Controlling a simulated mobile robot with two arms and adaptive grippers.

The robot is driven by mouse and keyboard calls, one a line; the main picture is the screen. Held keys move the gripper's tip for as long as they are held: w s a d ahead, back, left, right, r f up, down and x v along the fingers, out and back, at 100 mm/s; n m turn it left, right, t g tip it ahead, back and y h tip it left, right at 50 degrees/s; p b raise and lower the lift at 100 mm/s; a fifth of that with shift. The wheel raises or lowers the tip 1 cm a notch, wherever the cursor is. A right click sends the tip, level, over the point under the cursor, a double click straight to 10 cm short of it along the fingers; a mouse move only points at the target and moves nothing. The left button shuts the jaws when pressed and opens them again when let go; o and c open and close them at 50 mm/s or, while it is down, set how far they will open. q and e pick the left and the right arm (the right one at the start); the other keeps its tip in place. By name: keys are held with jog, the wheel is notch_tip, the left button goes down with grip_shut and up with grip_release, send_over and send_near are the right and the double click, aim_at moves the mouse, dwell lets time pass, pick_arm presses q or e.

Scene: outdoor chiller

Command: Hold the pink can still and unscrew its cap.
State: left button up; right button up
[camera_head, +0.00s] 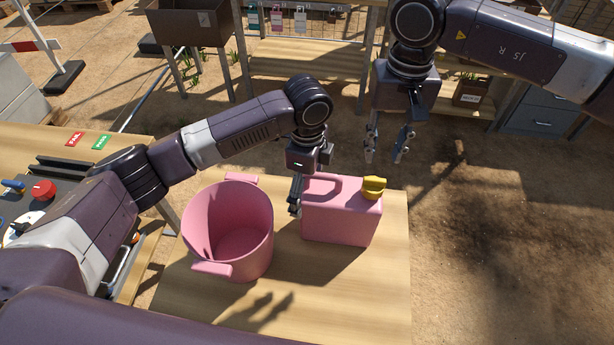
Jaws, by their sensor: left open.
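The pink can (338,222) stands upright on the wooden table, with a yellow cap (373,187) on its top right and a handle (322,184) along its top. The cap sits on the can. My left gripper (297,203) is open and points down at the can's left end, beside the handle. I cannot tell whether it touches the can, and part of its fingers is hidden. My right gripper (386,155) is open and empty, fingers pointing down, above and behind the cap and apart from it.
A pink bucket (224,270) stands left of the can on the table (330,300). The table front is clear. Bare ground lies to the right.

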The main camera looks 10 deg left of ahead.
pick_arm(q)
jog(key=shift+f, duration=1.1)
jog(key=c, duration=2.2)
